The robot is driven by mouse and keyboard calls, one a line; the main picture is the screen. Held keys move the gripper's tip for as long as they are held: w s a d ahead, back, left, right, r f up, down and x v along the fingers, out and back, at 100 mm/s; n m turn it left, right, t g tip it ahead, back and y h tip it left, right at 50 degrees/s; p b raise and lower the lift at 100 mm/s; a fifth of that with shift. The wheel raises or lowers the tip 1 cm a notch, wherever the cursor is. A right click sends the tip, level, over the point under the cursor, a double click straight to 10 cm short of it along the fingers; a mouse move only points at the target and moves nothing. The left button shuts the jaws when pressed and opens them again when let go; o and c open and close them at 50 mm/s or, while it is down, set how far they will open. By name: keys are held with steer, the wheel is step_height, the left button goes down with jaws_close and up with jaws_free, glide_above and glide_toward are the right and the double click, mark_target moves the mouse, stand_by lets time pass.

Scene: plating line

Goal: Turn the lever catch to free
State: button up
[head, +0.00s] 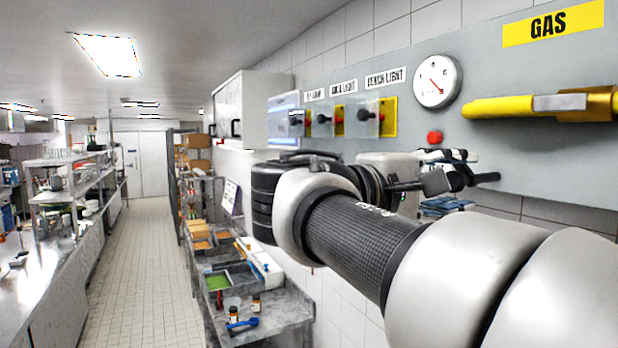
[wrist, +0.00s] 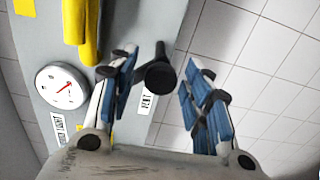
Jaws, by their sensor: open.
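A black knob-ended handle (wrist: 160,76) sticks out from the grey panel beside a label that seems to read VENT. It shows between my fingers in the wrist view, and its dark end shows past my gripper in the head view (head: 487,177). My gripper (wrist: 162,57) is open with blue-padded fingers, one on each side of the handle; I see no clear grip on it. In the head view my gripper (head: 462,180) is partly hidden by my wrist. A yellow gas lever (head: 500,107) with a grey piece (head: 560,102) lies level. I cannot tell which part is the catch.
The panel also carries a round gauge (head: 437,81), a red button (head: 434,137) and covered switches (head: 365,115). A white cabinet (head: 250,108) hangs farther along the wall. A steel counter (head: 270,320) with trays stands below. The tiled aisle (head: 145,260) is clear.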

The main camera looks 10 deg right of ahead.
steer(key=v, duration=1.1)
steer(key=shift+a, duration=0.2)
